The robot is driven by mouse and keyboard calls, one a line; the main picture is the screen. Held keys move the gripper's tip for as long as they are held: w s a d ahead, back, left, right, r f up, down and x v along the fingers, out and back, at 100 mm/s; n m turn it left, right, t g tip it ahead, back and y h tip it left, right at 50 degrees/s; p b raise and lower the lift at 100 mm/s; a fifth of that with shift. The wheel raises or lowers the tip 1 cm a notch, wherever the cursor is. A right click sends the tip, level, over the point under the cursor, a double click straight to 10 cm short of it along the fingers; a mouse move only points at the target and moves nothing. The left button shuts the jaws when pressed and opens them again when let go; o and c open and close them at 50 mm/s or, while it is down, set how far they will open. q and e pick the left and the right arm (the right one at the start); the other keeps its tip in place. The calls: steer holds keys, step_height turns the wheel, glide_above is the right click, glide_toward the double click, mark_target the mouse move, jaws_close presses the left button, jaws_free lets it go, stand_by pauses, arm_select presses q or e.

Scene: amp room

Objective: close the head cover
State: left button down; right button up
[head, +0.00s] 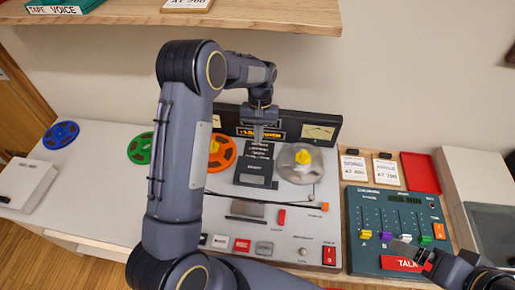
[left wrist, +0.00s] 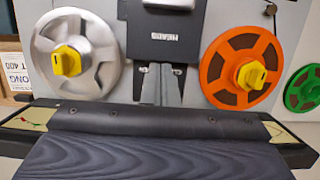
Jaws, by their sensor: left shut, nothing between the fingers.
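The head cover (head: 256,165) looks like a black plate with pale print, lying back between the two reels on the tape machine. The grey metal head block (head: 247,209) shows uncovered in front of it. In the left wrist view the cover (left wrist: 160,45) is at the top middle, cut by the frame edge. My left gripper (head: 258,138) points down at the cover's far edge, shut and empty; its fingers (left wrist: 164,88) show just below the cover in the wrist view. I cannot tell whether they touch it. My right gripper (head: 404,247) is low at the right, over the mixer.
The black meter panel (head: 320,131) stands behind. A green mixer (head: 395,215) is at the right. A shelf (head: 240,15) hangs above. The left tabletop (head: 90,180) is mostly clear.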

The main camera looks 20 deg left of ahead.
mark_target(255, 167)
arm_select(q)
steer(key=b+x, duration=0.5)
steer(key=x, duration=0.4)
steer(key=shift+w+f+b, duration=0.1)
steer(key=shift+f+b, duration=0.1)
steer(key=shift+b, duration=0.1)
steer(key=s, duration=0.3)
steer(key=shift+d+r, duration=0.15)
steer(key=shift+d, duration=0.25)
steer(key=shift+s+d, duration=0.15)
steer(key=shift+s, duration=0.35)
steer(key=shift+s, duration=0.1)
